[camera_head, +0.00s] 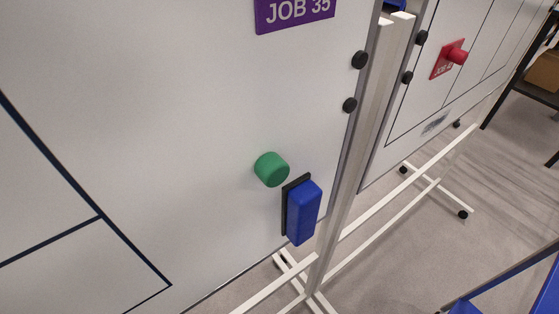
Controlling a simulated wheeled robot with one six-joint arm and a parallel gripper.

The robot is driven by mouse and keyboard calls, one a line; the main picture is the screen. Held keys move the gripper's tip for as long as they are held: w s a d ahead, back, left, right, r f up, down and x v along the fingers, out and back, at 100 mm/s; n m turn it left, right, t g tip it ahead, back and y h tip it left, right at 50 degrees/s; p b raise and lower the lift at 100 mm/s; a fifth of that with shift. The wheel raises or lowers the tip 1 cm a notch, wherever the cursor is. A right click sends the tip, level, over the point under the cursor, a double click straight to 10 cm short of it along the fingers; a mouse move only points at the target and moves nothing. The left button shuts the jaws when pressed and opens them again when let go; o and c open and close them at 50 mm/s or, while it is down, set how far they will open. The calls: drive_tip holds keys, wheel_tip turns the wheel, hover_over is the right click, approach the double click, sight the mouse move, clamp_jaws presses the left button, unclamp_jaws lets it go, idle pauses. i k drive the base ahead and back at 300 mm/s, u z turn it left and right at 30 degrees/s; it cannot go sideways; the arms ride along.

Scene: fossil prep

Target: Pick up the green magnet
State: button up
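The green magnet (272,169) is a short round cylinder stuck on the whiteboard (170,120), near the board's lower right corner. It sits just up and left of a blue board eraser (303,211) with a dark backing. Nothing covers the magnet. My gripper is not in view.
Black round magnets (360,60) sit along the board's right edge. A purple "JOB 35" card (294,12) is above. A second whiteboard with a red magnet (456,55) stands to the right. White stand legs (405,186) cross the grey floor. A blue object (545,295) is at lower right.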

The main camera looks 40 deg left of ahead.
sight(270, 169)
drive_tip(key=u, duration=0.05)
drive_tip(key=k, duration=0.4)
drive_tip(key=u, duration=1.3)
